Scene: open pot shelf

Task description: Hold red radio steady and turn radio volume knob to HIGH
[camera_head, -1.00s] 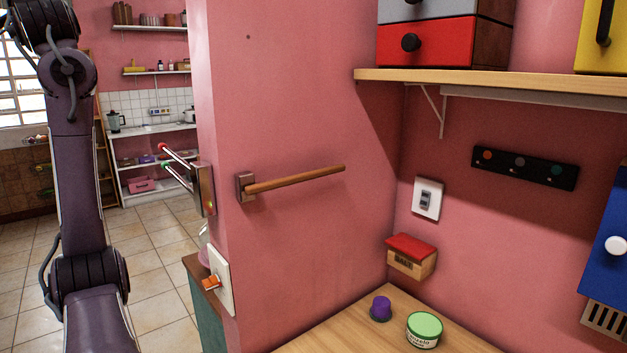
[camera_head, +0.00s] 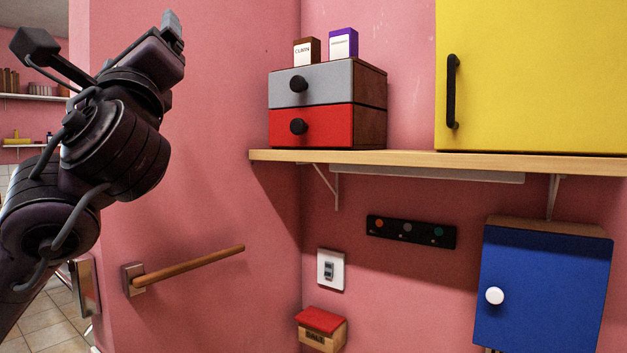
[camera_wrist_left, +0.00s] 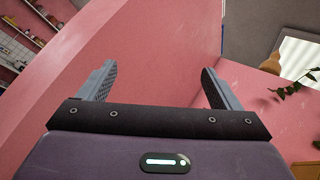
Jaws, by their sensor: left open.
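No red radio and no volume knob can be made out in either view. My left gripper (camera_wrist_left: 155,85) is open and empty in the left wrist view, its two fingers apart in front of the pink wall. In the head view my left arm is raised at the left, with the gripper end (camera_head: 173,35) at its top, seen from the side and apart from the shelf. My right gripper is not in view.
A wooden shelf (camera_head: 400,159) carries a grey and red drawer box (camera_head: 345,105), two small boxes and a yellow cabinet (camera_head: 530,75). Below are a dark hook strip (camera_head: 410,231), a switch (camera_head: 331,270), a red-lidded box (camera_head: 320,330) and a blue cabinet (camera_head: 545,285). A wooden bar (camera_head: 190,267) juts from the left wall.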

